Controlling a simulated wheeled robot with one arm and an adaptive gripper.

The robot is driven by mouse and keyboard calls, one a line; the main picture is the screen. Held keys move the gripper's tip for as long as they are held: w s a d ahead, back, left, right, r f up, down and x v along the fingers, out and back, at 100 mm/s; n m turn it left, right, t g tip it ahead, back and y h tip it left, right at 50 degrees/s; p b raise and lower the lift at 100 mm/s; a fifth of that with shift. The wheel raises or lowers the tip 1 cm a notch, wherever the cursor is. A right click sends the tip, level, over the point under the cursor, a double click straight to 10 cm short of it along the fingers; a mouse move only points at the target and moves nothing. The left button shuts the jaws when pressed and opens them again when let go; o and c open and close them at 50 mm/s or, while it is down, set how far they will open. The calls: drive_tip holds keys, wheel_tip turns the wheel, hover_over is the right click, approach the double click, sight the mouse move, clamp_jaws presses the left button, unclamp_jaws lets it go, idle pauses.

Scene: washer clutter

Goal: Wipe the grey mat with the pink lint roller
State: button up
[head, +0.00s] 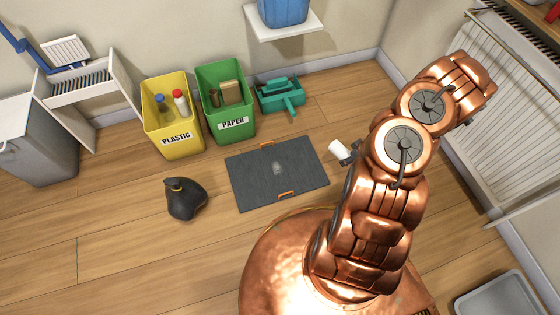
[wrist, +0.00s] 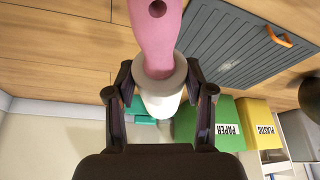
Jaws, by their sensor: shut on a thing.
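The pink lint roller (wrist: 157,35) is between the fingers of my gripper (wrist: 160,72) in the wrist view. Its pink handle points to the top of that picture, and its white roll (wrist: 163,104) lies between the fingers. In the head view the white roll (head: 340,150) shows beside my gripper (head: 352,152), just right of the grey mat; the pink handle is hidden there. The grey mat (head: 250,187) lies flat on the floor with orange handles and a pale smudge (head: 277,168) near its middle. It also shows at upper right in the wrist view (wrist: 220,45). The roller appears apart from it.
A yellow PLASTIC bin (head: 178,145) and green PAPER bin (head: 232,128) stand behind the mat, beside a teal item (head: 280,98). A dark rounded object (head: 184,200) sits left of the mat. A radiator (head: 500,110) is at right. Floor in front left is clear.

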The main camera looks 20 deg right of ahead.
sight(348, 151)
drive_tip(key=shift+w+d+r, duration=0.2)
drive_tip(key=shift+w+r, duration=0.35)
drive_tip(key=shift+w+d+r, duration=0.15)
drive_tip(key=shift+w+r, duration=0.4)
drive_tip(key=shift+w+r, duration=0.3)
drive_tip(key=shift+r, duration=0.05)
